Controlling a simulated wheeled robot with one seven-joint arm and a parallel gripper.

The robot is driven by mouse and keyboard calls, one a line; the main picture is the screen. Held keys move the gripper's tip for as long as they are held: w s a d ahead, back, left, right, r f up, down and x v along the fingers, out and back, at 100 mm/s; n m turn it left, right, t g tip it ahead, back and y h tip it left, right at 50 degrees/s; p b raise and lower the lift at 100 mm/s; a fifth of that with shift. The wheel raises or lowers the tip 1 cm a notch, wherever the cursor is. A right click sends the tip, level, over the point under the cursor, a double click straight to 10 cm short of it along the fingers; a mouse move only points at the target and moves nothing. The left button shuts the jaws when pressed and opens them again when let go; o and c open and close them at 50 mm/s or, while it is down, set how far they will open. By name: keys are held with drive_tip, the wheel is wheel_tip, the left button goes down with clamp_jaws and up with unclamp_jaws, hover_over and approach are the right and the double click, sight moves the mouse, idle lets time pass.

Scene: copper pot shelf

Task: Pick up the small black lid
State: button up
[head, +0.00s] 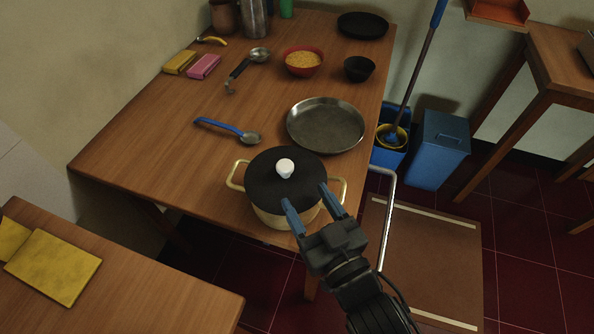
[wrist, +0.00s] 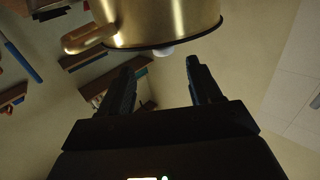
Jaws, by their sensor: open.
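The black lid (head: 272,182) with a white knob (head: 285,168) sits on a cream and gold pot (head: 270,217) at the table's front right. In the wrist view, which looks upside down, the pot (wrist: 165,22) fills the top, the lid's dark rim (wrist: 130,50) shows as a thin line, and the knob (wrist: 165,52) pokes out below it. My gripper (head: 304,194) is open and empty. In the head view its fingers overlap the lid's near right edge. In the wrist view the fingers (wrist: 160,66) point towards the knob, which lies between their directions and apart from them.
A grey metal pan (head: 326,125) lies behind the pot, and a blue-handled spoon (head: 230,130) to its left. A red bowl (head: 303,61), a black bowl (head: 359,68) and a flat black dish (head: 362,25) stand farther back. The table's left part (head: 140,150) is clear.

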sight(285, 165)
drive_tip(key=shift+w+a+r, duration=0.3)
drive_tip(key=shift+w+a, duration=0.45)
drive_tip(key=p+x, duration=0.1)
drive_tip(key=x, duration=0.6)
drive_tip(key=shift+w+r+p, duration=0.1)
drive_tip(key=shift+w+p, duration=0.1)
drive_tip(key=shift+p, duration=0.2)
drive_tip(key=c, duration=1)
drive_tip(key=shift+r, duration=0.15)
drive_tip(key=shift+c, duration=0.2)
